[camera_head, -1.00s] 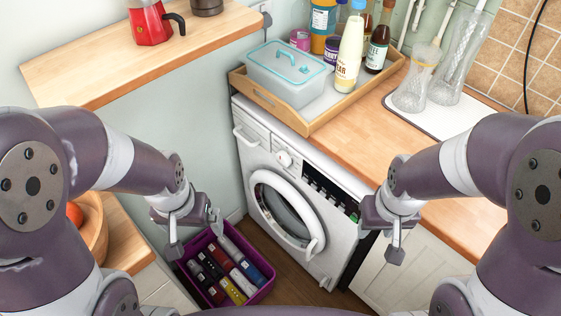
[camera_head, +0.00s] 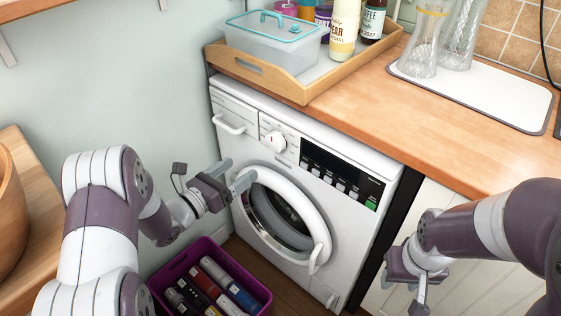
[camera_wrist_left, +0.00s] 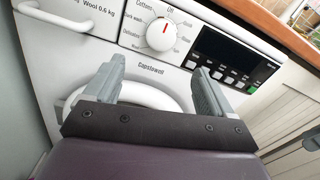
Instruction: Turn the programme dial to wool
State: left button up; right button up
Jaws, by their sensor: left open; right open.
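The white washing machine (camera_head: 335,167) stands under the wooden counter with its round door shut. Its programme dial (camera_head: 275,141) is a white knob on the upper front panel, left of the black display. In the left wrist view the dial (camera_wrist_left: 161,36) has a red pointer mark directed roughly at the top "Off" label, with small programme labels around it. My left gripper (camera_head: 236,173) is open and empty, below and left of the dial, in front of the door's upper rim; it touches nothing that I can make out. My right gripper (camera_head: 417,285) is low at the right, apart from the machine.
A wooden tray (camera_head: 290,88) with a lidded box and bottles sits on the counter above. A purple crate (camera_head: 258,290) of bottles stands on the floor below my left arm. The black display (camera_head: 343,172) with buttons is right of the dial.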

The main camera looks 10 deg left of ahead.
aim_at(272, 144)
pick_arm(q)
jog(key=x, duration=1.2)
jog(key=shift+w+d+r+b, duration=0.15)
jog(key=shift+d+b, duration=0.05)
jog(key=shift+b, duration=0.2)
jog(key=c, duration=1.1)
